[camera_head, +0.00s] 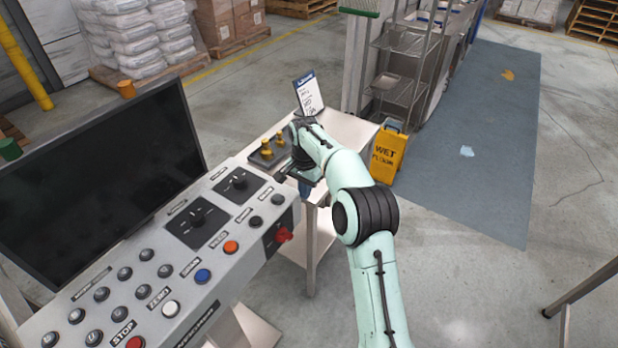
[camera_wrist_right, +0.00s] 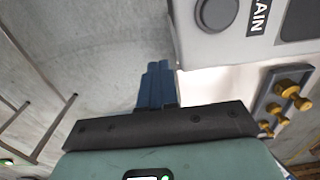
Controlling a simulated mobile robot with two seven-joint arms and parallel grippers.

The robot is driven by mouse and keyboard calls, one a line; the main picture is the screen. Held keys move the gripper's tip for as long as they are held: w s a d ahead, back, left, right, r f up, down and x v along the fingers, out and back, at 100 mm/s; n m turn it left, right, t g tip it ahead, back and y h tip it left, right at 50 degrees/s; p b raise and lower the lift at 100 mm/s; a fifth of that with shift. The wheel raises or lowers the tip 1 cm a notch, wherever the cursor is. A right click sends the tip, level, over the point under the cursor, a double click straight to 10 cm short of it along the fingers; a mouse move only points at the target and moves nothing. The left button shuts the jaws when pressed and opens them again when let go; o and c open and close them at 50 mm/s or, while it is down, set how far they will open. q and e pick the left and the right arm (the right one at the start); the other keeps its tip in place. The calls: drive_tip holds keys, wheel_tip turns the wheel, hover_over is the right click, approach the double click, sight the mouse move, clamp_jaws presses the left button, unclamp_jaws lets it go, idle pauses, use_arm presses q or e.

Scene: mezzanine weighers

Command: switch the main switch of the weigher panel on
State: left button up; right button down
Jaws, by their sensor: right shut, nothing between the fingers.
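The weigher panel (camera_head: 215,255) is a light grey sloping console at the left in the head view. A red rotary switch (camera_head: 284,234) on a dark plate at its right end looks like the main switch; I cannot tell its position. My right gripper (camera_head: 304,188) is shut and empty beyond the panel's right end, beside the small table and apart from the switch. In the right wrist view its blue fingers (camera_wrist_right: 158,68) are together, pointing past the panel's corner (camera_wrist_right: 200,50). A partly cut label there reads "AIN". The red switch does not show there. My left gripper is not in view.
A dark monitor (camera_head: 100,170) stands behind the panel's buttons. Brass weights (camera_head: 267,150) and a sign card (camera_head: 308,95) are on the small table (camera_head: 350,130) close to my right gripper. A yellow wet-floor sign (camera_head: 388,155) stands right of it.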

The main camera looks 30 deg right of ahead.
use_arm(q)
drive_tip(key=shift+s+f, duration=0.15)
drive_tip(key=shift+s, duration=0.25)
use_arm(e)
drive_tip(key=shift+w+d+r, duration=0.1)
drive_tip(key=shift+d+r, duration=0.9)
drive_tip(key=shift+r, duration=0.25)
